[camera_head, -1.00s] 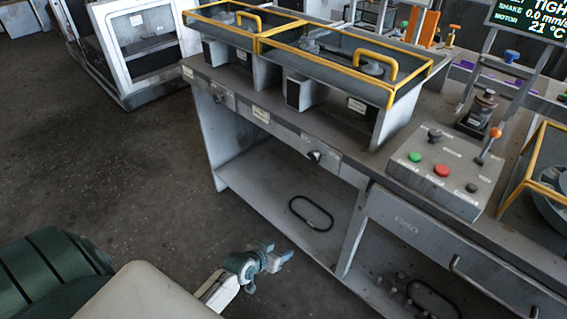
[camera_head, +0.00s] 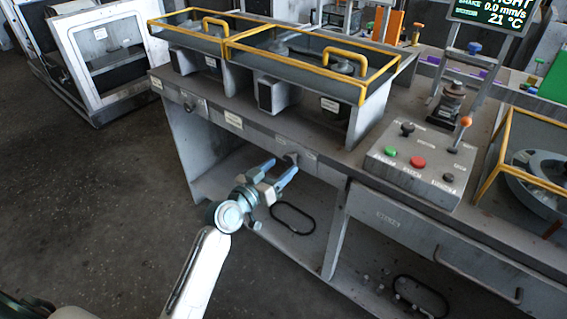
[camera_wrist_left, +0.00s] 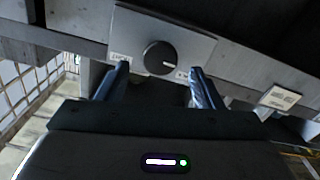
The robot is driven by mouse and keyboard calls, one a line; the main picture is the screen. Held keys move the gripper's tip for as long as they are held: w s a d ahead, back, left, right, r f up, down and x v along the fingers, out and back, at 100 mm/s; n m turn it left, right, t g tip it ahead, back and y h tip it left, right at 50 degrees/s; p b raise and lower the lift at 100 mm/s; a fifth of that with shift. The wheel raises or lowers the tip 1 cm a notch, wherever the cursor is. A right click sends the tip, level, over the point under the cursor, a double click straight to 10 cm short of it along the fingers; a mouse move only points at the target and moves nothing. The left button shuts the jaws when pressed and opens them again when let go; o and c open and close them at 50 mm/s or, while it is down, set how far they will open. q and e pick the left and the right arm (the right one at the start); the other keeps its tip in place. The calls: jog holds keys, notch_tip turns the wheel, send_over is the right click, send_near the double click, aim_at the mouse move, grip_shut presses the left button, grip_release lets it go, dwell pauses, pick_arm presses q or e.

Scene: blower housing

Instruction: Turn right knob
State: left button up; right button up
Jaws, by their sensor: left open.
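The right knob (camera_head: 291,157) is on the front rail of the grey workbench, partly hidden by my left gripper in the head view. In the left wrist view the knob (camera_wrist_left: 160,58) is round and dark with a pale pointer mark, on a light grey plate (camera_wrist_left: 205,45) with small labels. My left gripper (camera_head: 283,166) is open, its fingertips close in front of the knob. In the wrist view the two blue fingers (camera_wrist_left: 159,74) stand either side of the knob, with gaps to it. Contact does not show. My right gripper is out of view.
A second knob (camera_head: 188,104) is further left on the rail. Yellow-framed trays (camera_head: 300,65) stand above. A control box (camera_head: 417,165) with green and red buttons sits on the right. A black ring (camera_head: 293,218) lies on the lower shelf. The floor in front is open.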

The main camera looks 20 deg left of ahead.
aim_at(292, 159)
pick_arm(q)
jog(key=shift+x, duration=1.35)
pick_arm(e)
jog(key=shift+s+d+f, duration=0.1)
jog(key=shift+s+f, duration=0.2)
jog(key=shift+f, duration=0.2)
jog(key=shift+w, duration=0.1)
pick_arm(q)
jog(key=shift+c, duration=0.8)
jog(key=c, duration=0.8)
jog(key=shift+n, duration=0.8)
jog(key=shift+n+p, duration=0.3)
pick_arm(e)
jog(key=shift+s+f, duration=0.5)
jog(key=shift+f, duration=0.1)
